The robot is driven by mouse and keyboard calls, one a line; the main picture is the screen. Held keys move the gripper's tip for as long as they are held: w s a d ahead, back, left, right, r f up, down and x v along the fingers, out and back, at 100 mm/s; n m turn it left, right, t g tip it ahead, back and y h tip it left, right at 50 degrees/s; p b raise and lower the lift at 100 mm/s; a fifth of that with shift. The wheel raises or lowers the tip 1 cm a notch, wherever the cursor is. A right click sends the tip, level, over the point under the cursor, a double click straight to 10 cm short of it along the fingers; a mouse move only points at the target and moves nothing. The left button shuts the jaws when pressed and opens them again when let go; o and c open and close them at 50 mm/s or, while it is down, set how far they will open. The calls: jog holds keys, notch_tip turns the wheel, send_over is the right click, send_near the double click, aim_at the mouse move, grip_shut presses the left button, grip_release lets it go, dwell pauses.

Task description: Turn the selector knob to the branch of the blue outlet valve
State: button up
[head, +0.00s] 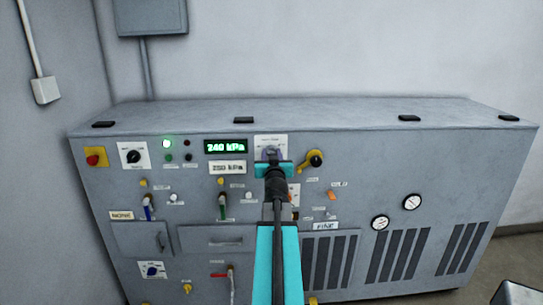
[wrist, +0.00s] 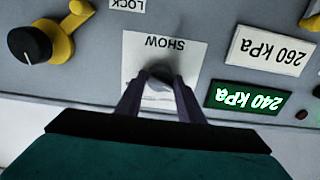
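My gripper (head: 272,160) is at the panel's upper middle. In the wrist view its two dark fingers (wrist: 160,88) are closed in on both sides of a small grey knob (wrist: 160,98) on a white plate marked SHOW (wrist: 188,55). A black knob (head: 316,158) with a yellow lever stands to its right; the wrist view shows this black knob (wrist: 30,44) near a label LOCK. A valve with a blue handle (head: 147,209) is at the left of the panel. Which knob is the selector I cannot tell for certain.
A green display (head: 226,146) reads 240 kPa, above a white pressure label (head: 227,167). Another black knob (head: 133,156) and a red button (head: 95,157) are at upper left. A green handle (head: 223,207), an orange handle (head: 332,196) and a red lever (head: 218,275) stick out.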

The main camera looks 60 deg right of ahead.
jog(key=shift+m, duration=0.4)
jog(key=m, duration=0.8)
dwell(0.5)
jog(key=o, duration=1)
jog(key=shift+o, duration=0.2)
jog(key=shift+s, duration=0.1)
